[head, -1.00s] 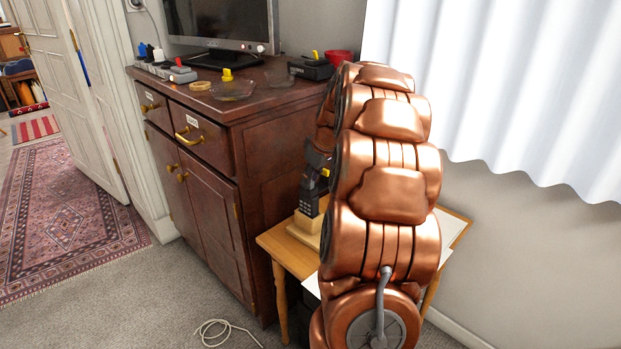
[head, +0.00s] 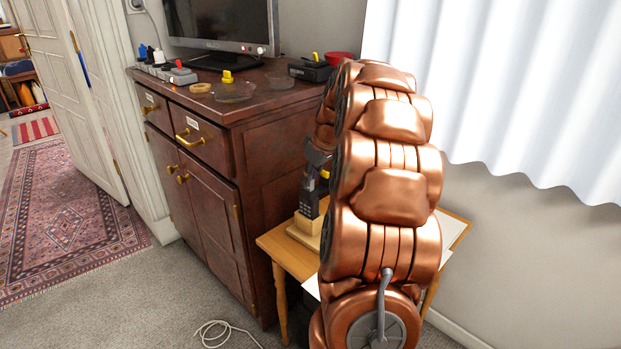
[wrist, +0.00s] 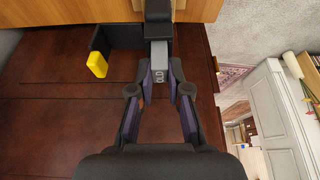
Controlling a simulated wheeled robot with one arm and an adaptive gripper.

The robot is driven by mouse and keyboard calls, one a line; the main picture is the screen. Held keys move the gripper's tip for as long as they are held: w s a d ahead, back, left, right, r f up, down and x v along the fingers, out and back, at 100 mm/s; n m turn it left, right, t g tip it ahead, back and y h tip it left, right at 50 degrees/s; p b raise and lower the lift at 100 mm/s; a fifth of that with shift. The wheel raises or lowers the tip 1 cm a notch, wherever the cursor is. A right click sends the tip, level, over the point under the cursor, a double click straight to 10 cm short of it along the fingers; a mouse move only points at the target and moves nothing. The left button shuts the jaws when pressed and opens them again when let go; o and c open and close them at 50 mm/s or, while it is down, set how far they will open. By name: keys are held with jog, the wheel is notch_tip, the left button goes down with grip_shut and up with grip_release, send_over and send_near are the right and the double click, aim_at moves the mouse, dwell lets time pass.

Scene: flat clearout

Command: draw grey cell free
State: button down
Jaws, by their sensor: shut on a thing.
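A grey cell (wrist: 160,74) with a dark label reading "OLD" sits between my fingertips in the wrist view. My gripper (wrist: 160,88) is shut on it. The cell's far end meets a black device (wrist: 157,11); I cannot tell how much of it is still inside. A black flap-like part with a yellow tab (wrist: 97,64) sticks out left of the cell. In the head view a black handset (head: 309,192) stands upright in a light wooden holder (head: 304,238), with my gripper (head: 317,158) by its top. The cell is hidden there by my copper arm.
The holder stands on a small wooden side table (head: 270,246), close beside a dark brown cabinet (head: 200,215). The cabinet top carries a monitor (head: 222,30), a power strip (head: 170,72), a glass dish (head: 234,92), a black box (head: 311,71) and a red bowl (head: 340,57). A cable (head: 222,332) lies on the carpet.

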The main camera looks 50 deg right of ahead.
jog(key=shift+r, duration=0.95)
jog(key=shift+r+p, duration=0.3)
jog(key=shift+p, duration=0.05)
jog(key=shift+r+p, duration=0.65)
jog(key=shift+r, duration=1.35)
